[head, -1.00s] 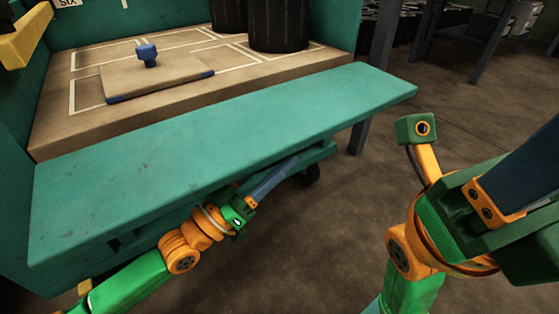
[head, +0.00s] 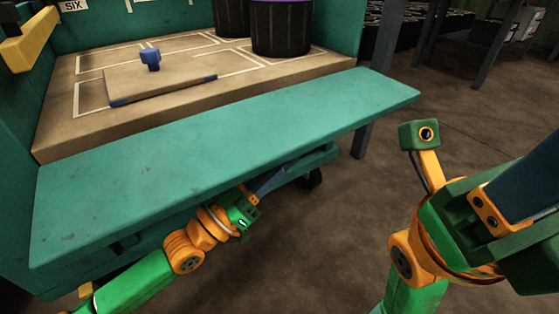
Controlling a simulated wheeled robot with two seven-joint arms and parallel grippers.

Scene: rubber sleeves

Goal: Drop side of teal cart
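The teal cart's side (head: 220,165) is a long teal panel. It lies folded outward, nearly flat, along the near edge of the cart's tan deck (head: 55,140), slightly lower than the deck. My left gripper (head: 272,178) reaches under the panel's near edge from below. Its dark fingers are partly hidden by the panel, so I cannot tell whether they are open, shut or touching it. My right gripper (head: 528,172) is at the right, apart from the cart. Its dark finger part runs out of the picture, and its opening does not show.
On the deck are a tan board (head: 160,85) with a blue knob (head: 151,60) and two black drums, one nearer (head: 281,27). A yellow bar (head: 30,42) sits at the upper left. Bare floor (head: 345,235) lies right of the cart; dark racks (head: 490,45) stand behind.

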